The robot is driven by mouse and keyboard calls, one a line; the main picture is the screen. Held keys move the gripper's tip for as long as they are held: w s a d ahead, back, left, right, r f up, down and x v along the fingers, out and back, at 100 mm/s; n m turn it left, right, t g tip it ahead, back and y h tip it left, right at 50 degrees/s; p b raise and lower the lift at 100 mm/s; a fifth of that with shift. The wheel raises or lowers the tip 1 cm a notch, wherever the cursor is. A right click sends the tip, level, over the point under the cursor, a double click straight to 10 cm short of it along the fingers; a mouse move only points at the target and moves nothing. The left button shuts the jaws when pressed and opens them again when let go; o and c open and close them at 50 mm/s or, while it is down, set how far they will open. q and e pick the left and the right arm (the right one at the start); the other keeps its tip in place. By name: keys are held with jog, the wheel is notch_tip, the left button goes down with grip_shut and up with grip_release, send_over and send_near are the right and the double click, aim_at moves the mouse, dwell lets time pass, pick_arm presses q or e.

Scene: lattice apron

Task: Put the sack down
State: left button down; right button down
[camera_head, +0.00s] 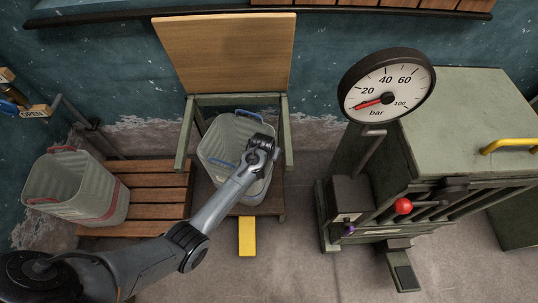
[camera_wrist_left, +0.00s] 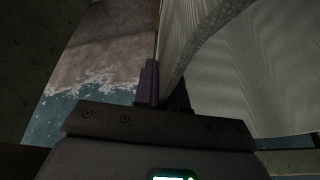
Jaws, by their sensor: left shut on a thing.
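A pale grey ribbed sack (camera_head: 216,158) with blue handles is inside a green frame, below an upright wooden board. My left gripper (camera_head: 256,152) is at its right rim and shut on it; the fingertips are hard to make out. In the left wrist view the pale ribbed wall of the sack (camera_wrist_left: 255,75) fills the right side, beside the dark fingers of the gripper (camera_wrist_left: 155,85). I cannot tell whether the sack's bottom touches the platform under it. My right gripper is not in view.
A similar pale container (camera_head: 65,190) with red handles stands on a slatted wooden pallet (camera_head: 155,175) at the left. A yellow pedal (camera_head: 247,237) projects in front of the frame (camera_head: 186,135). A green machine (camera_head: 470,120) with a pressure gauge (camera_head: 387,90) stands at the right.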

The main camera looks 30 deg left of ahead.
pick_arm(q)
jog(key=shift+w+r, duration=0.2)
jog(key=shift+w, duration=0.05)
jog(key=shift+f, duration=0.25)
jog(key=c, duration=1.2)
grip_release()
